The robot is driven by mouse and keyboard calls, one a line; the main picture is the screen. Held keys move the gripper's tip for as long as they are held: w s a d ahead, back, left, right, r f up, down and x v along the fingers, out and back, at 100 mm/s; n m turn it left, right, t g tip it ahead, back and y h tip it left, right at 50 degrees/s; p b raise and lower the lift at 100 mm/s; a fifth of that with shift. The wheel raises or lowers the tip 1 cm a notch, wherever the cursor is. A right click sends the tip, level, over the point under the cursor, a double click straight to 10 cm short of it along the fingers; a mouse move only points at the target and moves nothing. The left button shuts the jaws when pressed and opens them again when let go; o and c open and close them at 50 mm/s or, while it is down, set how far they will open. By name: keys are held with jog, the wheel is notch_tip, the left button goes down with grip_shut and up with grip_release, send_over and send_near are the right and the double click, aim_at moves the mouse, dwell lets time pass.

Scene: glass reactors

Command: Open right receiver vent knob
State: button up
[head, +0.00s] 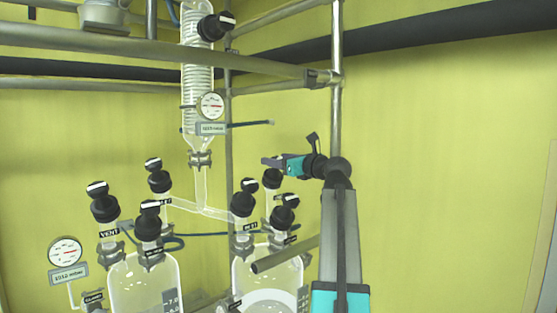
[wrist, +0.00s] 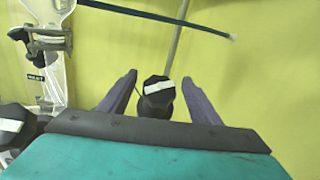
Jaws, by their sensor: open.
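My gripper (head: 268,161) is open in the head view, just above the rear black knob (head: 272,178) of the right receiver (head: 265,275). In the wrist view, a black knob with a white bar (wrist: 157,88) lies between the open, purple-grey fingers of my gripper (wrist: 160,76). Gaps show on both sides of the knob, and neither finger visibly touches it. The white bar lies roughly crosswise between the fingers. No vent label is readable on this knob, and its lower part is hidden behind the gripper body.
Two other black knobs, a front-left one (head: 247,190) and a front-right one (head: 286,203), stand close by on the right receiver. A glass condenser (head: 197,90) hangs behind to the left. A metal upright (head: 337,110) stands beside my arm. The yellow wall at right is clear.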

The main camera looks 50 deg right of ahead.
jog(key=c, duration=1.1)
jog(key=shift+o, duration=0.2)
jog(key=shift+w+d+n+y, duration=0.1)
jog(key=shift+d+n+y, duration=0.05)
jog(key=shift+n+y, duration=0.35)
jog(key=shift+n+y, duration=1.4)
jog(key=shift+n+g+y, duration=0.4)
jog(key=shift+n+y, duration=0.7)
